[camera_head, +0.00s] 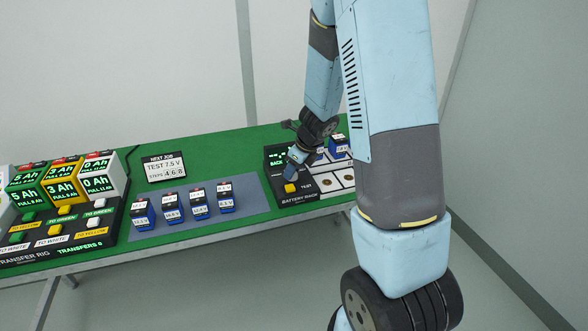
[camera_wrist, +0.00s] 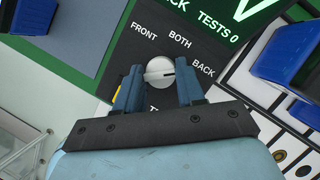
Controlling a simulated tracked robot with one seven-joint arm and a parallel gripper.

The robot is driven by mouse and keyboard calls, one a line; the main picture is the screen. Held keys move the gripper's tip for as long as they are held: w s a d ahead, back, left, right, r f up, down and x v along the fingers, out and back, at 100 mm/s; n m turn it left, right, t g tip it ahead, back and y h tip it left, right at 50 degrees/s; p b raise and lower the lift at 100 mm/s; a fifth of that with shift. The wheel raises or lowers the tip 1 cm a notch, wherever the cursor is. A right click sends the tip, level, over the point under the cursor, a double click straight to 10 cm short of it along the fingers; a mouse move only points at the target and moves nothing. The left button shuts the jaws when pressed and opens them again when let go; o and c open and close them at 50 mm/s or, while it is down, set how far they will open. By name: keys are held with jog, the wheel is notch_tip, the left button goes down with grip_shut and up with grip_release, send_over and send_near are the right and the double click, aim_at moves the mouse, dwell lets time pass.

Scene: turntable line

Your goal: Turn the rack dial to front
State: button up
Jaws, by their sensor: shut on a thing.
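The rack dial (camera_wrist: 160,68) is a small round white knob on the dark panel of the battery rack (camera_head: 299,202). The labels FRONT, BOTH and BACK are printed around it in the wrist view. Its dark line lies nearly level, with one end toward the BACK side. My gripper (camera_wrist: 158,84) has one blue finger on each side of the dial and is shut on it. In the head view my gripper (camera_head: 296,159) is at the left part of the rack and hides the dial. The rack's green display (camera_head: 276,156) reads BACK.
A yellow button (camera_head: 291,188) sits on the rack's front. Blue batteries (camera_head: 337,146) stand in the rack's right part, and several more (camera_head: 170,208) on a grey mat to the left. A NEXT JOB sign (camera_head: 165,168) and the transfer rig (camera_head: 60,243) are further left.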

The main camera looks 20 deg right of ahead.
jog(key=shift+d, duration=0.1)
jog(key=c, duration=0.3)
jog(key=shift+c, duration=0.2)
jog(key=shift+n, duration=0.4)
jog(key=n+g+y, duration=0.1)
jog(key=n, duration=0.2)
jog(key=shift+w+n, duration=0.15)
jog(key=shift+n, duration=0.25)
jog(key=n+g, duration=0.1)
jog(key=n, duration=0.1)
jog(key=n+g, duration=0.1)
jog(key=n, duration=0.1)
jog(key=shift+w+d+y, duration=0.1)
jog(key=shift+w+y, duration=0.05)
jog(key=shift+y, duration=0.15)
jog(key=n+g, duration=0.1)
jog(key=n, duration=0.2)
jog(key=n+g, duration=0.1)
jog(key=n, duration=0.1)
jog(key=shift+w+n, duration=0.15)
jog(key=shift+n, duration=0.25)
jog(key=n+g, duration=0.1)
jog(key=n, duration=0.1)
jog(key=n+h, duration=0.1)
jog(key=n, duration=0.2)
jog(key=shift+w+g+h, duration=0.1)
jog(key=shift+g+h, duration=0.2)
jog(key=shift+g, duration=0.1)
jog(key=shift+n, duration=0.4)
